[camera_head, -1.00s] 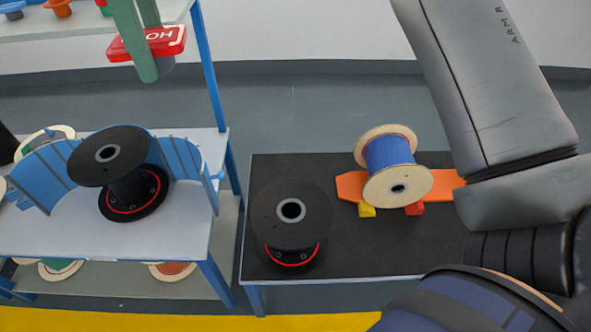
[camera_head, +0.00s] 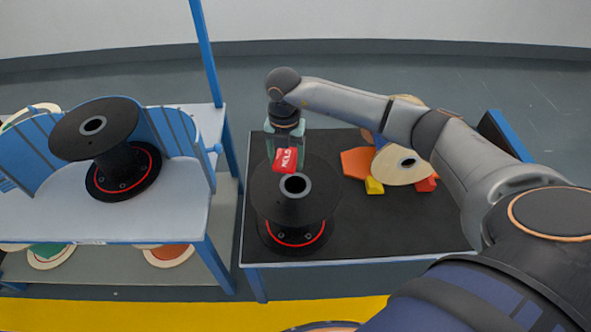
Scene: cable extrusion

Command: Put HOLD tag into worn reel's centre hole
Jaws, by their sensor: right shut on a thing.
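My right gripper (camera_head: 286,150) reaches in from the right and is shut on the red HOLD tag (camera_head: 288,162), which has white lettering. The tag hangs just behind and above the centre hole of a black reel (camera_head: 293,207) on the dark table. The tag appears apart from the hole, which shows as a dark opening with a grey rim. A second black reel (camera_head: 97,125), with a red ring on its lower flange, stands on the pale table at left. I cannot tell from looks which reel is worn. My left gripper is not in view.
The dark table (camera_head: 390,231) also bears a wooden-flanged spool (camera_head: 392,168) on an orange piece (camera_head: 356,161), with yellow (camera_head: 374,186) and red wedges. Blue curved racks (camera_head: 174,134) stand on the pale table (camera_head: 180,207). The dark table's front right is clear.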

